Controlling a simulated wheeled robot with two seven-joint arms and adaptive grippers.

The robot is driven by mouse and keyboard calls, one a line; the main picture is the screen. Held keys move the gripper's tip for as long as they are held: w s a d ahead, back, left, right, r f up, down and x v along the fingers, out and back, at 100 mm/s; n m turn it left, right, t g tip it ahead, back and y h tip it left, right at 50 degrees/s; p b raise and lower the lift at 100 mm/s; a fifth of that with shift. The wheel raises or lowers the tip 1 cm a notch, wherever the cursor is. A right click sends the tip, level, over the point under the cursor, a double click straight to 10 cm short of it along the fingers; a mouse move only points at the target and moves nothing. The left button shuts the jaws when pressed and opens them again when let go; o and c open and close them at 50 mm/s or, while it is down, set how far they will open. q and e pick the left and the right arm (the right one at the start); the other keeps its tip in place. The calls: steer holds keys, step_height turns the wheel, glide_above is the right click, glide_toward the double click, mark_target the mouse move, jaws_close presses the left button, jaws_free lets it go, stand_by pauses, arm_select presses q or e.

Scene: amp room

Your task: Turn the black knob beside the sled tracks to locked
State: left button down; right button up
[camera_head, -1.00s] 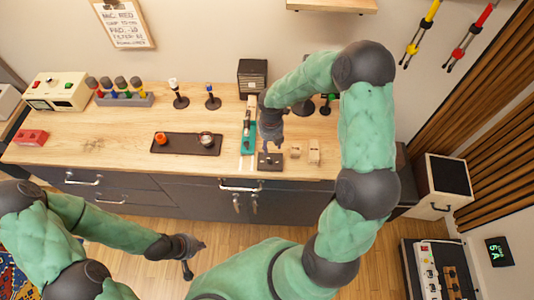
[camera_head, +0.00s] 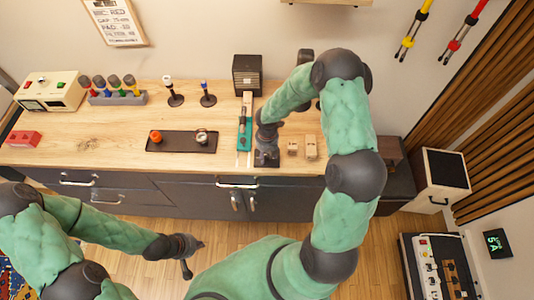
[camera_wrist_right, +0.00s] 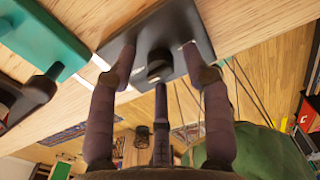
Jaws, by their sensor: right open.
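The black knob (camera_wrist_right: 160,67) stands on a dark plate (camera_wrist_right: 138,35) on the wooden counter, right of the sled tracks. The plate also shows in the head view (camera_head: 267,161), where my gripper hides the knob. My right gripper (camera_wrist_right: 158,58) is open above the plate, its fingers spread around the knob with space on the sides; contact is not clear. The teal sled (camera_head: 244,134) sits on pale tracks (camera_head: 243,158) left of the plate. It shows at the left of the wrist view (camera_wrist_right: 42,32). My left gripper (camera_head: 190,260) hangs low, away from the counter; its fingers are unclear.
Two small beige blocks (camera_head: 302,147) lie right of the plate. A black tray (camera_head: 181,142) with an orange and a silver item lies to the left. A dark box (camera_head: 249,75) stands at the back.

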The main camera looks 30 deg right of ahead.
jaws_close()
